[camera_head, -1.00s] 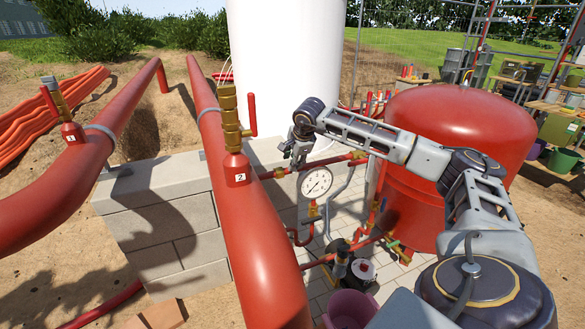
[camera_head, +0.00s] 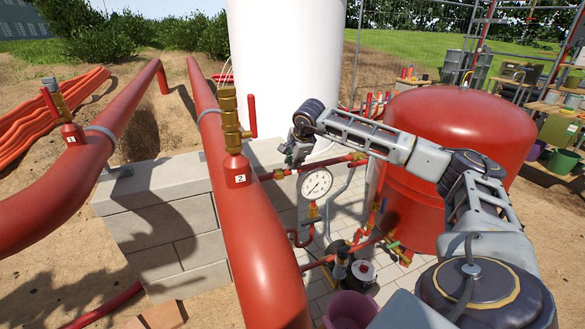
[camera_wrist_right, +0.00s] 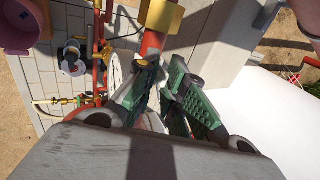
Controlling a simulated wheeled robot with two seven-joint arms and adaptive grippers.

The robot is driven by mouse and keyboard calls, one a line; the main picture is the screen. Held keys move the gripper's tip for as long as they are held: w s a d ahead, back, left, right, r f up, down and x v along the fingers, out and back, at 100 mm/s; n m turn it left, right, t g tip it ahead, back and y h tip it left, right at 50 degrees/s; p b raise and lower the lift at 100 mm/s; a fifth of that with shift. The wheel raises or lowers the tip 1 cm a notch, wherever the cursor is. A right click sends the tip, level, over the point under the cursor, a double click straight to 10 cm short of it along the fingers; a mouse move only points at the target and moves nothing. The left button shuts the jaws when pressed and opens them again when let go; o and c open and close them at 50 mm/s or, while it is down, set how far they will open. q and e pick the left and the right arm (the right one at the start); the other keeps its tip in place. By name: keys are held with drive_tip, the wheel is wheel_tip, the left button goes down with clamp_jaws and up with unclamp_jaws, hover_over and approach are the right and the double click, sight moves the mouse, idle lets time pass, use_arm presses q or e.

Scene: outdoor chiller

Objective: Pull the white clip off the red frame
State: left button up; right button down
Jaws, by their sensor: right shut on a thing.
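My right gripper (camera_head: 293,156) is in front of the white tank, just above the red pipework behind the gauge. In the right wrist view its green fingers (camera_wrist_right: 163,72) are closed in towards each other at the red pipework (camera_wrist_right: 152,42). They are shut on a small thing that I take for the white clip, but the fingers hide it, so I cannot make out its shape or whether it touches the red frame. I cannot tell the red frame apart from the red pipes. My left gripper is not in view.
A round pressure gauge (camera_head: 315,184) hangs close below my right gripper. A thick red pipe with a brass valve (camera_head: 231,118) stands to the left. A large red tank (camera_head: 455,125) is behind my right arm. The white tank (camera_head: 285,70) rises close behind the gripper.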

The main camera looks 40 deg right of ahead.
drive_tip(key=shift+r, duration=0.15)
drive_tip(key=shift+s+r, duration=0.15)
drive_tip(key=shift+r, duration=0.2)
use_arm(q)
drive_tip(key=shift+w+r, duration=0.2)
use_arm(e)
drive_tip(key=shift+r, duration=0.1)
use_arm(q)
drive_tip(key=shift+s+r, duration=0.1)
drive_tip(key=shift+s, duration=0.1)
use_arm(e)
drive_tip(key=shift+r, duration=0.25)
drive_tip(key=shift+w+f+p, duration=0.35)
drive_tip(key=shift+w+f, duration=0.05)
drive_tip(key=shift+w, duration=0.05)
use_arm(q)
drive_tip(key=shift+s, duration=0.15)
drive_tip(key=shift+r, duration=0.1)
use_arm(e)
drive_tip(key=shift+s, duration=0.15)
